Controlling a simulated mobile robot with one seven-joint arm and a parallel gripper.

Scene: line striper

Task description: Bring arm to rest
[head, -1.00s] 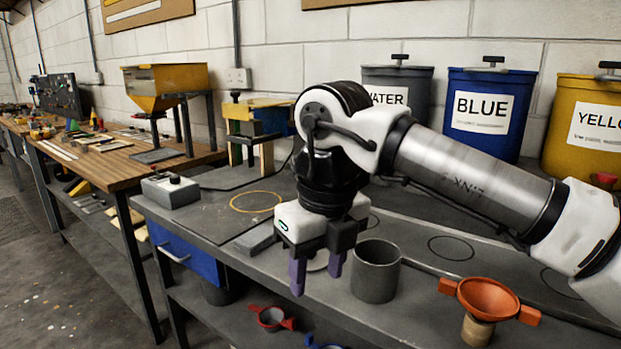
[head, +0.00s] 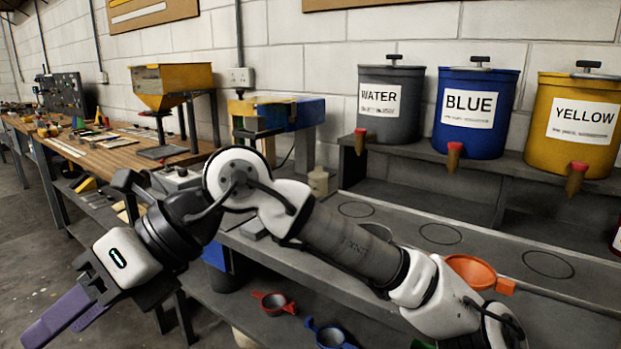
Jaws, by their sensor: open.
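My gripper (head: 62,322) is at the lower left in the head view, out in front of the bench edge and over the floor. Its purple fingers point down and to the left, and nothing shows between them. It is open. My arm reaches across the grey bench (head: 330,266) from the lower right and hides part of its top. An orange funnel (head: 470,271) on the bench is partly hidden behind my arm.
WATER (head: 390,123), BLUE (head: 478,128) and YELLOW (head: 573,148) containers stand on a raised shelf. A red funnel (head: 273,304) and a blue funnel (head: 330,335) lie on the lower shelf. A wooden bench (head: 110,158) with a yellow hopper (head: 168,85) stands at the left.

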